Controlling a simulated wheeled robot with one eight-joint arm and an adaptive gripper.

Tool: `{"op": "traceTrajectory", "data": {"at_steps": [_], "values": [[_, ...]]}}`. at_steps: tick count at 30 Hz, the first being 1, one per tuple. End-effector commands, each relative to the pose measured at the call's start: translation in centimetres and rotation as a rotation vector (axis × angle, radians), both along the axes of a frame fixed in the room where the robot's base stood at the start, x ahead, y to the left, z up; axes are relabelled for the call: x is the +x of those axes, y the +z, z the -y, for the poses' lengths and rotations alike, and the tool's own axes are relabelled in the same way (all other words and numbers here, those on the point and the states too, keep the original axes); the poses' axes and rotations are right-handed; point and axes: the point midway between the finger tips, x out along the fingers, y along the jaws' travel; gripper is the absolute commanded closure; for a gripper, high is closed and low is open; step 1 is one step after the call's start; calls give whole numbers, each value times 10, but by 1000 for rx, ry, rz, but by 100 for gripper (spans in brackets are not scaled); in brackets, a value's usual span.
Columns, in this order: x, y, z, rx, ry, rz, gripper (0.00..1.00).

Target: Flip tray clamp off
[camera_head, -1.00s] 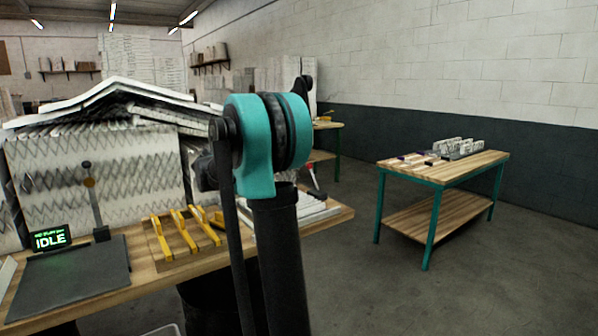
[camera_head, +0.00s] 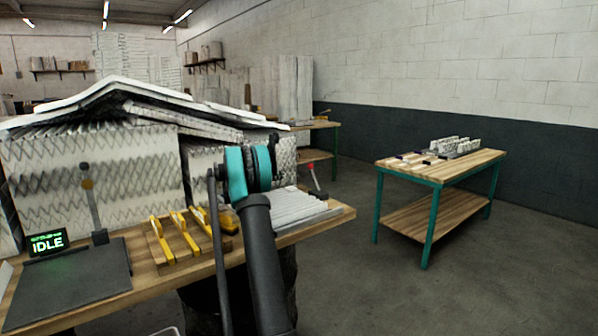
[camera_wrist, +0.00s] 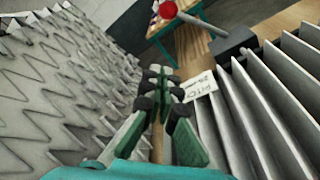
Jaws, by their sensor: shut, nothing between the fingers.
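The tray clamp appears as a lever with a red knob (camera_wrist: 168,9) and a pale arm leading to a dark block (camera_wrist: 234,42), at the top of the wrist view. In the head view its red end (camera_head: 309,167) shows at the tray's far right. The tray holds white pleated filters (camera_head: 292,208); their pleats (camera_wrist: 262,110) fill the right of the wrist view. My gripper (camera_wrist: 160,78) is shut and empty, apart from the clamp, between the pleats and a large zigzag filter block (camera_wrist: 60,85). In the head view my arm hides the gripper.
A yellow-railed rack (camera_head: 178,238), a dark flat plate (camera_head: 70,285) and a small IDLE display (camera_head: 47,242) are on the bench. Large filters (camera_head: 90,175) are stacked behind. A labelled card (camera_wrist: 200,86) stands beside the pleats. A second table (camera_head: 440,170) is at right, with open floor between.

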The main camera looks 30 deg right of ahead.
Motion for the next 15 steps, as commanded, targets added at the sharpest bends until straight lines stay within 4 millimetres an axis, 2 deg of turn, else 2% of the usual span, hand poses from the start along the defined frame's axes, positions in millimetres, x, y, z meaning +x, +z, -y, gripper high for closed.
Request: {"op": "traceTrajectory", "data": {"at_steps": [11,15], "values": [[1,-1,3,-7,-1,-4,100],[2,-2,10,-7,-2,-3,100]]}}
